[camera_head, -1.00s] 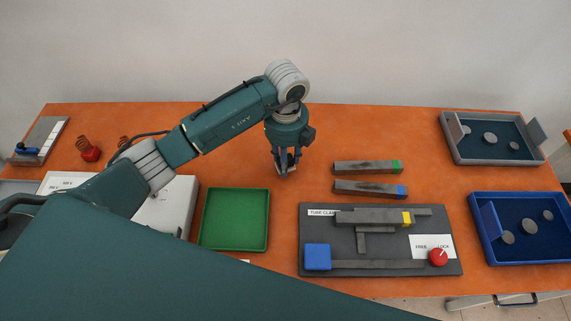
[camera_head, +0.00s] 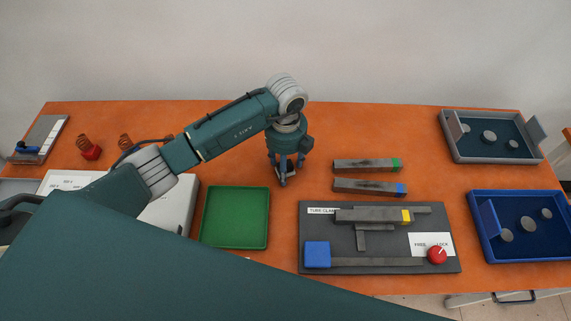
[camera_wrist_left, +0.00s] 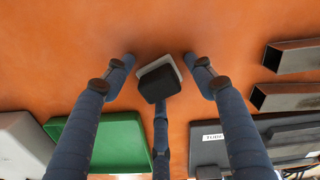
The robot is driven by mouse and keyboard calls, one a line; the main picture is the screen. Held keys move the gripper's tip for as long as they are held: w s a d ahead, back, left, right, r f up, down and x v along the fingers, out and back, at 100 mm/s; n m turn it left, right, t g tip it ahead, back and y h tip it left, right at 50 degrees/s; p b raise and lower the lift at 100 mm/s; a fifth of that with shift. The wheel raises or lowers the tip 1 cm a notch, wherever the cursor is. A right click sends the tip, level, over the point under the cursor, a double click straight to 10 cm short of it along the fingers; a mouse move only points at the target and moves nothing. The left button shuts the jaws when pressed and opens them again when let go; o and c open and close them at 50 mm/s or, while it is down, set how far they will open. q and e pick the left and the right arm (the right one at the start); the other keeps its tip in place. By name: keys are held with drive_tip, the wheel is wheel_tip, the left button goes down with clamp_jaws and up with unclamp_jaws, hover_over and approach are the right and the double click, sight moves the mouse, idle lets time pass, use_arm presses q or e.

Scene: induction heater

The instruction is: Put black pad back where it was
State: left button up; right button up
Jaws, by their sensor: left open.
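The black pad (camera_wrist_left: 158,84) shows in the left wrist view between my open fingers, with a pale grey-white edge showing behind it. It looks slightly turned. The third finger's tip is close to its near edge; I cannot tell whether they touch. The two other fingers stand apart from it on either side. My left gripper (camera_head: 284,178) is open, pointing down over the orange table, right of the green tray and left of the tubes. In the head view the fingers mostly hide the pad. My right gripper is not in view.
The green tray (camera_head: 206,243) is empty. Two dark tubes (camera_head: 362,166) lie to the right, behind the tube clamp board (camera_head: 450,263). A blue tray (camera_head: 480,250) and a grey tray (camera_head: 455,158) hold round discs. The table behind the tubes is clear.

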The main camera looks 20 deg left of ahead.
use_arm(q)
drive_tip(key=shift+r, duration=0.3)
drive_tip(key=shift+w+r, duration=0.1)
drive_tip(key=shift+r, duration=0.15)
wheel_tip(320, 180, up, 11)
drive_tip(key=b, duration=0.2)
drive_tip(key=shift+r+b, duration=0.15)
drive_tip(key=shift+b, duration=0.2)
